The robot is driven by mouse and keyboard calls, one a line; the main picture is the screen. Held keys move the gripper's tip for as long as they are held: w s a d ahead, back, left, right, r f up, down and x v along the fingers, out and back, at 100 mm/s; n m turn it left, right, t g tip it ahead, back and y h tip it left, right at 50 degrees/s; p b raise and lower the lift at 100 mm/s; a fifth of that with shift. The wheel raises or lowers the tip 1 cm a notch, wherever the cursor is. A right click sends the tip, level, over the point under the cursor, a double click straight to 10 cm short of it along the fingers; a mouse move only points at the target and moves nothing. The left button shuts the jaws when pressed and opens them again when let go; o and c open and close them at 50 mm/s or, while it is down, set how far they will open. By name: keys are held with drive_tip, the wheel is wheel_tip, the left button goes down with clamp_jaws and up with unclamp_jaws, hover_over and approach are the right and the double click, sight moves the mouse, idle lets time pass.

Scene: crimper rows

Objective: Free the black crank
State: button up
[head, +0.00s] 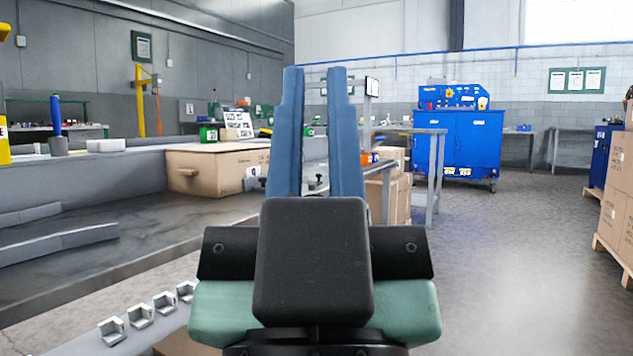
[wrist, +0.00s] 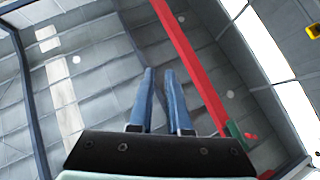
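My gripper (head: 315,72) points up and away in the head view, its two long blue fingers standing apart with an empty gap between them. In the wrist view my gripper (wrist: 159,72) also shows a narrow gap with nothing in it. I cannot make out the black crank for certain in either view. A small dark shape (head: 318,181) shows far off between the fingers, too small to identify. My gripper hides part of the middle of the head view.
A long grey bench (head: 130,225) runs along the left, with a cardboard box (head: 215,170) on it. Several metal brackets (head: 140,315) lie at the lower left. A blue cabinet (head: 457,143) stands at the back right. The floor (head: 510,260) at right is clear; stacked boxes (head: 613,205) edge it.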

wheel_tip(320, 180, up, 31)
drive_tip(key=p, duration=3)
drive_tip(key=shift+p, duration=0.35)
clamp_jaws()
drive_tip(key=shift+f, duration=0.1)
drive_tip(key=shift+w, duration=0.1)
